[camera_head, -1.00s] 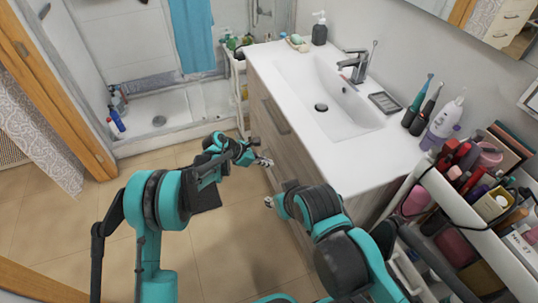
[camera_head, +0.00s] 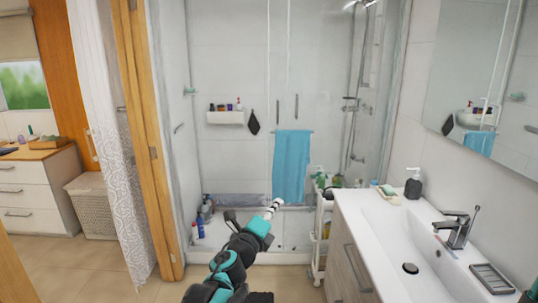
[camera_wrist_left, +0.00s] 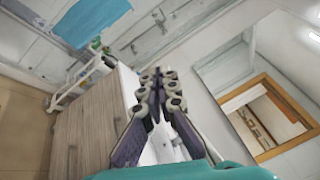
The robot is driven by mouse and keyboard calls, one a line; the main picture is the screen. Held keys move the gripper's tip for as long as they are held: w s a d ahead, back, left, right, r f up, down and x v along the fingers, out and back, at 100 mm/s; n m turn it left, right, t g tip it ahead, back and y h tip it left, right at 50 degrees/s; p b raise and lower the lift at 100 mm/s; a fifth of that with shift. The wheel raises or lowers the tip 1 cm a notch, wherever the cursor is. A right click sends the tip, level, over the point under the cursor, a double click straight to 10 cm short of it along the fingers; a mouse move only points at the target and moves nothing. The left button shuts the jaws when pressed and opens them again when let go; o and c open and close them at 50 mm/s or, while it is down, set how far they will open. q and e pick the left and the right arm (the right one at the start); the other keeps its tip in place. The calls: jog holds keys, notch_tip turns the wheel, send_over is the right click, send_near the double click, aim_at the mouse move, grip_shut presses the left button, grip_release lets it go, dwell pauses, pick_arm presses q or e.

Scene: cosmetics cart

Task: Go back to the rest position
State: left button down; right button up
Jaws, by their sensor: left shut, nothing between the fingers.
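My left gripper (camera_head: 274,207) is raised in the lower middle of the head view, with its arm coming up from the bottom edge. It is in front of the shower area and left of the vanity. In the left wrist view its dark fingers (camera_wrist_left: 161,88) are together and hold nothing. The pale sink counter shows behind the fingers there. My right gripper is out of view.
The wooden vanity (camera_head: 352,262) with its white sink (camera_head: 409,236) stands at the right. A narrow white cart (camera_head: 321,240) with bottles is beside it. A blue towel (camera_head: 291,165) hangs on the shower glass. Bare tile floor (camera_head: 160,291) lies at the lower left.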

pick_arm(q)
jog(key=s+a+n+y, duration=0.5)
jog(key=a+n+y, duration=0.2)
jog(key=a+n, duration=0.5)
jog(key=s+a+f+n+g+y, duration=0.3)
jog(key=s+a+f+n, duration=0.4)
jog(key=s+a, duration=0.15)
jog(key=s+f+n+g+h, duration=0.1)
jog(key=s+f+n+g, duration=0.2)
jog(key=s+f, duration=0.4)
jog(key=s+f+n+g, duration=0.3)
jog(key=s+f+n, duration=0.2)
jog(key=s, duration=0.8)
notch_tip(320, 180, down, 3)
jog(key=shift+d+r+n+g+h, duration=0.1)
jog(key=shift+d+n+g+h, duration=0.2)
jog(key=shift+d+n+h, duration=0.1)
